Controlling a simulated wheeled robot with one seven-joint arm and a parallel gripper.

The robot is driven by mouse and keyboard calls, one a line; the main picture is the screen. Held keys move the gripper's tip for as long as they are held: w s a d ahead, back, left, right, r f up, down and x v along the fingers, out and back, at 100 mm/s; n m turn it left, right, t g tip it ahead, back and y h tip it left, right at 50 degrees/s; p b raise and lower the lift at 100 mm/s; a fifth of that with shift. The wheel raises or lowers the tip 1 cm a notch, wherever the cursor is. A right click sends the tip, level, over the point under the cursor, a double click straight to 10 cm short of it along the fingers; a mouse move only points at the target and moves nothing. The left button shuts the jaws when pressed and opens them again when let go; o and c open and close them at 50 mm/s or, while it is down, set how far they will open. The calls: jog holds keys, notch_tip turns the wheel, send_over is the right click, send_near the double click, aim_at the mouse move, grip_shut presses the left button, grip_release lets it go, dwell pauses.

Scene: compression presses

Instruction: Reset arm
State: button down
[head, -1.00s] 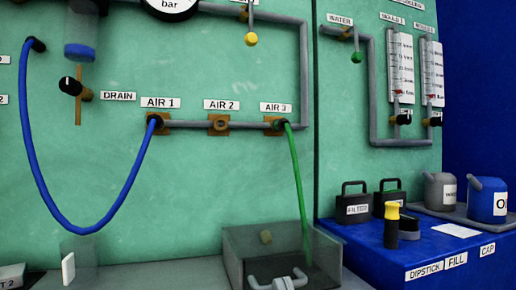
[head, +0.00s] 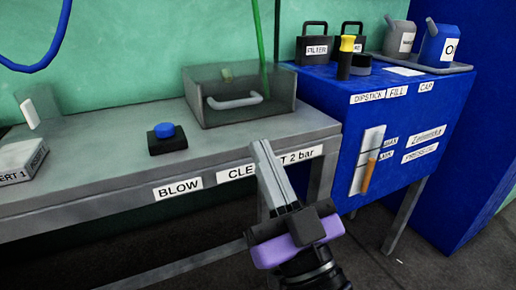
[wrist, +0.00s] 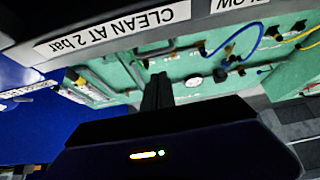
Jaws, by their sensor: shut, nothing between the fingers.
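My gripper (head: 262,158) is in the head view, in front of the grey bench's front edge. Its long grey fingers point up and away, shut together with nothing between them. The fingers overlap part of the "CLEAN AT 2 bar" label (head: 303,154) in the head view. In the wrist view my shut fingers (wrist: 157,88) show in the middle, and the same label (wrist: 120,28) appears upside down above them.
The grey bench (head: 90,140) carries a blue button (head: 166,138), a clear box with a handle (head: 240,105) and a white carton (head: 22,162). At right, the blue oil unit (head: 395,120) carries black filter cases, a yellow-topped item and jugs (head: 438,45). Dark floor lies below.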

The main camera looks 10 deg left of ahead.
jog(key=s+d+f+m+t+h, duration=0.1)
jog(key=s+d+f+m+h, duration=0.4)
jog(key=d+f, duration=0.3)
jog(key=s+d+f+m+h, duration=0.3)
jog(key=s+d+f+h, duration=0.2)
jog(key=d+f+h, duration=0.3)
jog(key=s+d+f+n+g, duration=0.1)
jog(key=s+d+f+g, duration=0.25)
jog(key=s+f, duration=0.55)
jog(key=s+d+f+g, duration=0.3)
jog(key=s+d+f, duration=0.25)
jog(key=s, duration=0.65)
notch_tip(320, 180, up, 37)
jog(key=p, duration=3.7)
jog(key=shift+s+a+h, duration=0.15)
jog(key=shift+s+h, duration=0.05)
jog(key=shift+h, duration=0.2)
